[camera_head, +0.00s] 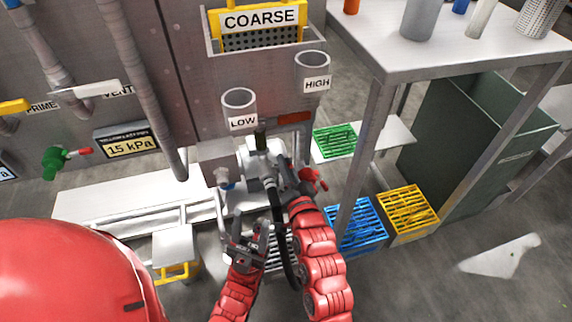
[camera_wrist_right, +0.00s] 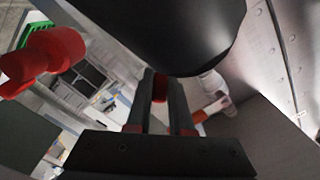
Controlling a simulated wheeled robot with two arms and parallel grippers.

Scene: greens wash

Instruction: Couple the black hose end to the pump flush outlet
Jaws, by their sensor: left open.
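The white pump (camera_head: 262,158) stands below the LOW and HIGH cups, with a dark upright fitting (camera_head: 261,138) on top. The black hose (camera_head: 280,235) runs from the pump's front down past my arms. I cannot make out its end or whether it touches an outlet. My left gripper (camera_head: 250,238) is open and empty, left of the hose. My right gripper (camera_head: 284,180) is close to the pump's right side, partly hidden by its own wrist. In the wrist view its two fingers (camera_wrist_right: 160,88) have something red between them; I cannot tell whether they grip it. A large black shape fills the top there.
A red handle (camera_head: 313,181) is right of my right gripper and shows large in the wrist view (camera_wrist_right: 45,62). A steel table (camera_head: 450,60) stands at right, with blue (camera_head: 358,225) and yellow (camera_head: 408,208) crates below. Open floor is at lower right.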

